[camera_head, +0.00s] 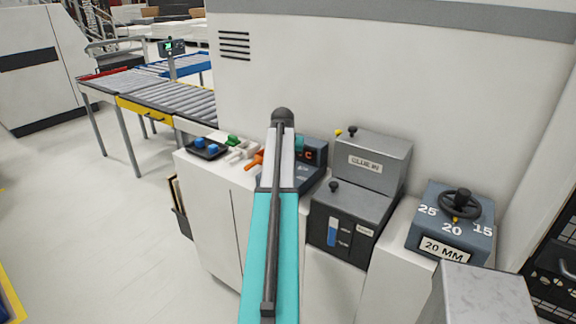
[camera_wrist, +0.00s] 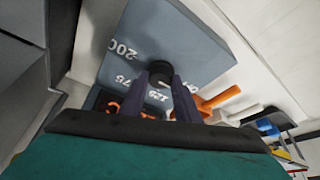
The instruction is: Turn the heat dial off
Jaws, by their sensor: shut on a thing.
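The heat dial (camera_wrist: 151,72) is a small black knob on the face of a blue-grey box (camera_wrist: 178,45) in the wrist view. White marks surround it: "200", part of "175", what looks like "150", and letters like "OF" at the right. My gripper (camera_wrist: 156,82) is shut on the dial, with dark fingers on either side of it. The fingers hide part of the knob, so I cannot tell which mark it points at. In the head view my arm covers the dial and much of its box (camera_head: 309,178); a red display character shows beside the arm.
An orange-handled lever (camera_wrist: 221,97) lies close right of the fingers. The grey glue unit (camera_head: 372,163) stands right of the dial box in the head view. Further right is a box with a black handwheel (camera_head: 460,203) marked 15, 20, 25. Blue buttons (camera_head: 206,146) sit at the left.

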